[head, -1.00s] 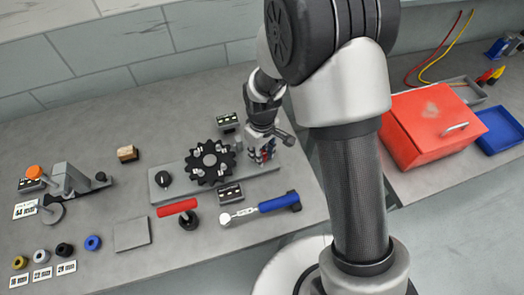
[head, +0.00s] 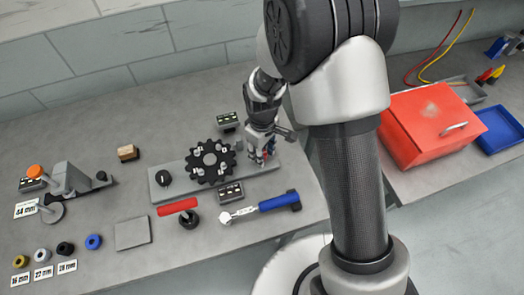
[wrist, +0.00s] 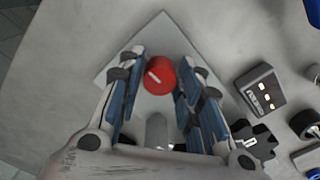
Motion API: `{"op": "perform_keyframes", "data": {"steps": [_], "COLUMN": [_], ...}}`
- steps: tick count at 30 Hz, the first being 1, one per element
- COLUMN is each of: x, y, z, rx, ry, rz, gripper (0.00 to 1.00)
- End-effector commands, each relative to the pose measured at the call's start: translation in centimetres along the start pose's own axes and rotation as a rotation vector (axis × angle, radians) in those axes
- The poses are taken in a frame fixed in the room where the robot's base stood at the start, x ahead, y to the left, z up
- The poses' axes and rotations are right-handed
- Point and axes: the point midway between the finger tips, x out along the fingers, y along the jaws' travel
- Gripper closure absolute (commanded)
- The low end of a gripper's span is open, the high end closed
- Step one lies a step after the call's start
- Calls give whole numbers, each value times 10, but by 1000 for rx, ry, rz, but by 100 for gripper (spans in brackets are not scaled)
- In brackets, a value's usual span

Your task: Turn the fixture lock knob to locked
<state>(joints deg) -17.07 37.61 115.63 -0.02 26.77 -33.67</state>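A round red knob (wrist: 160,77) with a white slanting mark sits near the pointed end of the grey fixture plate, seen in the wrist view. I take it to be the lock knob; no lock wording is legible. My gripper (wrist: 161,62) is open, with one blue-padded finger on each side of the knob. A narrow gap seems to show on the left; contact on the right I cannot tell. In the head view my gripper (head: 262,158) is over the right end of the fixture plate (head: 186,188) and mostly hides the red knob.
A black gear (head: 211,161) and a black knob (head: 163,178) are on the plate. Small dark boxes (head: 229,193) (head: 228,121) stand in front and behind. A red-handled tool (head: 178,206) and a blue-handled wrench (head: 265,205) lie in front. A red box (head: 425,128) stands right.

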Motion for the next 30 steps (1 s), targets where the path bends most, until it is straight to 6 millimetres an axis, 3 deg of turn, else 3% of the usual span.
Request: {"op": "perform_keyframes", "data": {"steps": [5, 17, 20, 30], "x": [0, -6, -19, -89], "y": [0, 0, 1, 0], "z": [0, -1, -1, -1], "rx": [0, 1, 1, 1], "ry": [0, 2, 4, 4], "rz": [0, 1, 3, 2], "gripper": [53, 52, 52, 52]}}
